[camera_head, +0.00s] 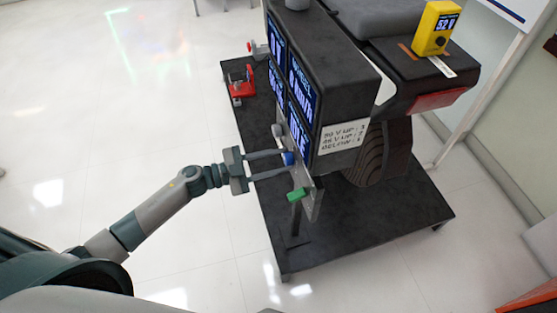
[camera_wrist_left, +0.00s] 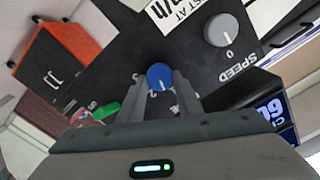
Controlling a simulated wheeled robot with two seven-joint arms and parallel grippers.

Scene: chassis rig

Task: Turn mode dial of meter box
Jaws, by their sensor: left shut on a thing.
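Numbers around the dial are partly hidden by the fingers. My right gripper is not in view.
A grey knob marked SPEED (camera_wrist_left: 220,30) is beside the dial. A green handle (camera_head: 297,195) sticks out just below. A white sign (camera_head: 342,136) lists voltage ranges with numbers. A yellow meter (camera_head: 435,28) appears to read 52 V. A red device (camera_head: 240,85) stands on the black platform (camera_head: 385,218).

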